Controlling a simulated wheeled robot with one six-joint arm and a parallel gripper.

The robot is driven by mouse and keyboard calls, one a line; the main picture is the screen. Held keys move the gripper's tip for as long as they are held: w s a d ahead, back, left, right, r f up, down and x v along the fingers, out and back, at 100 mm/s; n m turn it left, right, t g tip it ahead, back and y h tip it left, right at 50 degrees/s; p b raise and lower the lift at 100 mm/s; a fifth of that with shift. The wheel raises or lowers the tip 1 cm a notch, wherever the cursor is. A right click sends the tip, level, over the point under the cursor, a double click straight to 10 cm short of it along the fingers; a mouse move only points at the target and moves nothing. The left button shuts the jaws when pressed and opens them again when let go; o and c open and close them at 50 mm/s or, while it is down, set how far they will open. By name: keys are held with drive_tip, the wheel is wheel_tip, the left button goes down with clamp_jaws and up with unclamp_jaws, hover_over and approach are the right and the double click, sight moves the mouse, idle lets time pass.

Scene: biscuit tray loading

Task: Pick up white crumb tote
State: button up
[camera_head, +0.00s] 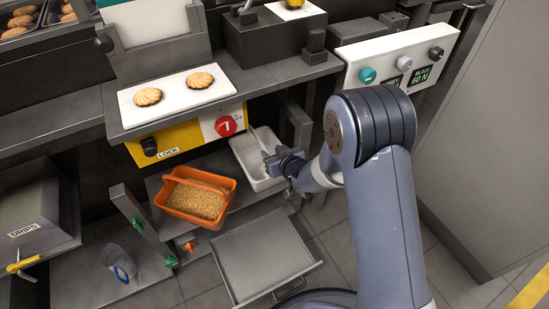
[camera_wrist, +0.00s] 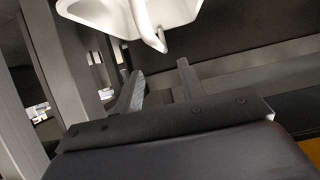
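The white crumb tote (camera_head: 243,151) is an open white bin on the low shelf under the counter, right of the orange bin. My arm partly covers its right side in the head view. In the wrist view the white tote (camera_wrist: 105,17) shows at the top, cut off by the frame, with a handle-like bar hanging down at its near side. My gripper (camera_wrist: 161,80) has its two fingers apart with nothing between them. The fingertips point towards the tote and appear short of it. In the head view my gripper (camera_head: 277,160) is in front of the tote; contact cannot be told.
An orange bin (camera_head: 229,184) of crumbs stands left of the tote. Above are a yellow panel with a red knob (camera_head: 226,126) and a counter with a white board (camera_head: 177,91) holding two biscuits. A metal tray (camera_head: 263,256) lies below. A DRIPS box (camera_head: 33,212) is at left.

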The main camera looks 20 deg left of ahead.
sight(261, 143)
drive_tip(key=b+x, duration=0.3)
drive_tip(key=x, duration=0.6)
drive_tip(key=shift+w+a+f, duration=0.1)
drive_tip(key=shift+a, duration=0.05)
clamp_jaws()
idle(0.6)
